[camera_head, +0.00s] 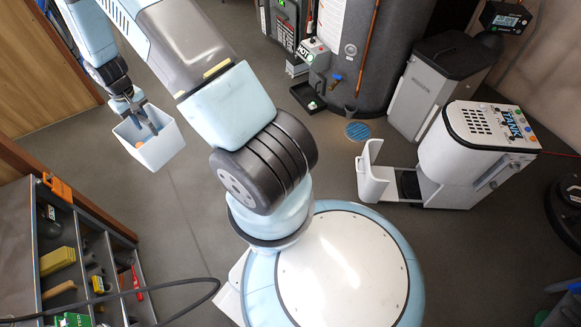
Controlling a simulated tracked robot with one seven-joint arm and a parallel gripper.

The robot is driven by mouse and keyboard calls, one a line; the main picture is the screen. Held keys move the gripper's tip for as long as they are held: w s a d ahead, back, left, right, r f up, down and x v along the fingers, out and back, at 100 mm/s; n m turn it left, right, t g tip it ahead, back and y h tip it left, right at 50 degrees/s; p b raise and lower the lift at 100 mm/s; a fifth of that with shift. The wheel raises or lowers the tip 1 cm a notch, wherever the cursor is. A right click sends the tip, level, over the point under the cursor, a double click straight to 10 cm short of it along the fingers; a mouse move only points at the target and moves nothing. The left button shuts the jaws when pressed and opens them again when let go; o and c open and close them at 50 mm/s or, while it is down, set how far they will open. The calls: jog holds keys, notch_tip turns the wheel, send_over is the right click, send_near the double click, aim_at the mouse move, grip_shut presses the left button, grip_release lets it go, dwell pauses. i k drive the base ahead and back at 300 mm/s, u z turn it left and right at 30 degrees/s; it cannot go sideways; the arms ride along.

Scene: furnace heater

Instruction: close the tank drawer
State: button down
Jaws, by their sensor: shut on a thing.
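The white machine (488,136) with a vent grille and a blue control panel stands at the right. Its white tank drawer (374,178) is pulled out to the left, with a gap between its upright front and the body. My gripper (149,127) is at the upper left, far from the drawer. It is shut on a white open-topped bin (160,151), with its fingers reaching into the bin's mouth. A small orange thing shows inside. The exact contact of the fingers is hard to see.
A shelf unit (88,235) with tools stands at the lower left, and a black cable runs near it. A grey tank (372,50) and a grey bin with a black lid (437,85) stand behind the machine. Bare floor and a blue drain (357,131) lie between.

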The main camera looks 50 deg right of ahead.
aim_at(375, 183)
jog(key=z, duration=0.2)
jog(key=i, duration=1.5)
jog(key=z, duration=1.7)
jog(key=i, duration=0.4)
jog(key=z, duration=1.75)
